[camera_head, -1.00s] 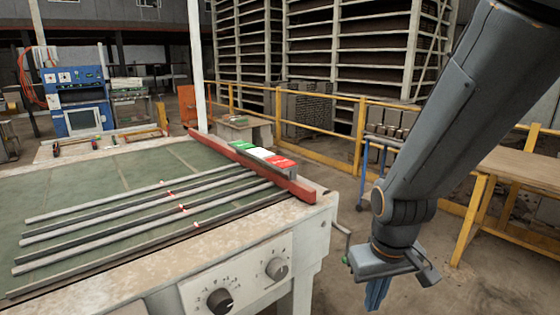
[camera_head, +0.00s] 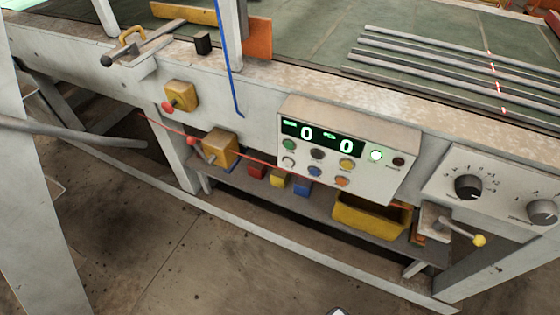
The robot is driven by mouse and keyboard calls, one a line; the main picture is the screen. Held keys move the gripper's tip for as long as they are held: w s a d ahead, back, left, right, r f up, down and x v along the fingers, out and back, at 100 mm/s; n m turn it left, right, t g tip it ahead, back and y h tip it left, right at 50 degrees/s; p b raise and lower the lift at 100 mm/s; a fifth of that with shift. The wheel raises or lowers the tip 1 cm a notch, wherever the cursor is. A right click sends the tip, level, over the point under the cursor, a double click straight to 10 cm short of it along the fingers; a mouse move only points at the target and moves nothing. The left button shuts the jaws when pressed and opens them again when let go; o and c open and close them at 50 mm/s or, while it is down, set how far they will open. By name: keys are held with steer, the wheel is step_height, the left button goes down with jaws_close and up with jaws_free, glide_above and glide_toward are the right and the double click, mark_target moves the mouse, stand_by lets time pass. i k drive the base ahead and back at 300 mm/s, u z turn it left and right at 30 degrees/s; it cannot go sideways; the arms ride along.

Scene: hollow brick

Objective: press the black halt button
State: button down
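A white control panel (camera_head: 375,185) with a display reading 0 and 0 is on the front of the machine, right of the middle. Among its buttons, a dark round button (camera_head: 317,154) sits in the upper row between a green button (camera_head: 289,144) and a yellow button (camera_head: 346,164). A second dark round knob or button (camera_head: 398,161) is at the panel's right, beside a lit green one (camera_head: 376,155). The labels are too small to read, so I cannot tell which dark one is the halt button.
Blue (camera_head: 314,171), white (camera_head: 288,162) and orange (camera_head: 341,181) buttons fill the lower row. Red-knobbed levers on yellow boxes (camera_head: 220,147) stick out to the left. A yellow-knobbed lever (camera_head: 455,228) and a dial plate (camera_head: 500,190) are to the right. The floor in front is clear.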

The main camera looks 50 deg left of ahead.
mark_target(316, 154)
steer(key=u, duration=0.3)
steer(key=k, duration=0.25)
steer(key=u, duration=1.55)
